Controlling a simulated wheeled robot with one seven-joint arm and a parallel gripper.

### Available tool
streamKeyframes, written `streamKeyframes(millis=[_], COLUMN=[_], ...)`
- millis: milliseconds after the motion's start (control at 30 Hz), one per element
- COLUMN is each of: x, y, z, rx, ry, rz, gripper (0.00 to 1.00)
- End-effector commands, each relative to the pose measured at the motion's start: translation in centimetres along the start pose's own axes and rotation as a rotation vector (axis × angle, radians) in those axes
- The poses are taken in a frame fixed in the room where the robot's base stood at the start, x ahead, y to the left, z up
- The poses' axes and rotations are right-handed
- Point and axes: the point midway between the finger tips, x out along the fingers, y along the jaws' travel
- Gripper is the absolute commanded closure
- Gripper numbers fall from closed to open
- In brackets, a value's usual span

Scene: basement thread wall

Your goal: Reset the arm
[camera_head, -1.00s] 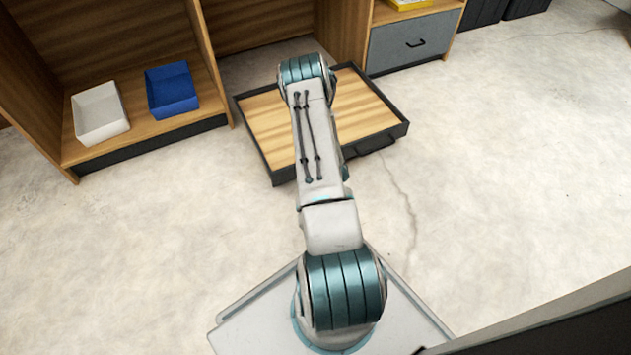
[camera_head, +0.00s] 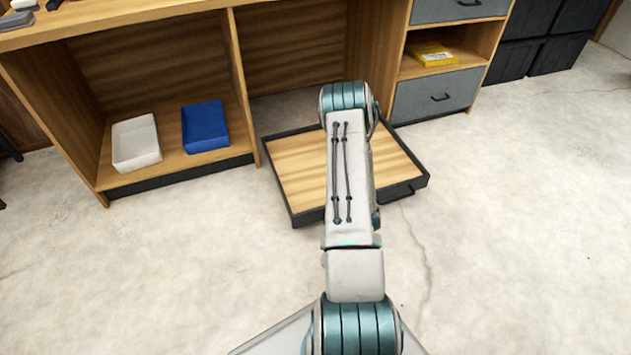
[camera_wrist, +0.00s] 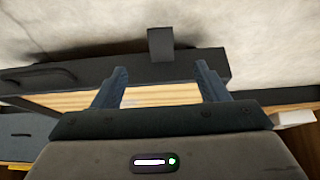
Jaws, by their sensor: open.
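My arm stretches forward from my base in the head view, over a shallow wooden drawer (camera_head: 292,172) with a dark rim. The gripper itself is hidden behind the arm in that view. In the wrist view my gripper (camera_wrist: 160,84) is open, its two dark fingers wide apart with nothing between them. The drawer's pale wood inside (camera_wrist: 160,95) and dark front edge show beyond the fingers. I cannot tell how far the fingers are from the drawer.
A wooden workbench (camera_head: 120,32) stands behind. Its lower shelf holds a white bin (camera_head: 137,143) and a blue bin (camera_head: 205,127). At right are a grey drawer (camera_head: 437,94) and a yellow item (camera_head: 433,54) on a shelf. Dark crates (camera_head: 558,52) stand farther right. The concrete floor around is clear.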

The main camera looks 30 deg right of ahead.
Motion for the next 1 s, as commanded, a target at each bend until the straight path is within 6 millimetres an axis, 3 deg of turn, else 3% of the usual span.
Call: streamKeyframes(millis=[233, 367, 700, 1000], x=[-0.6, -3.4, -18.0, -32.6], y=[0.0, -0.3, -3.5, -8.4], z=[-0.7, -4.0, -17.2, -25.4], rx=[-0.003, -0.016, -0.050, -0.061], ry=[0.001, -0.003, -0.047, -0.091], rz=[0.003, 0.023, 0.101, 0.121], gripper=[0.33, 0.33, 0.33, 0.33])
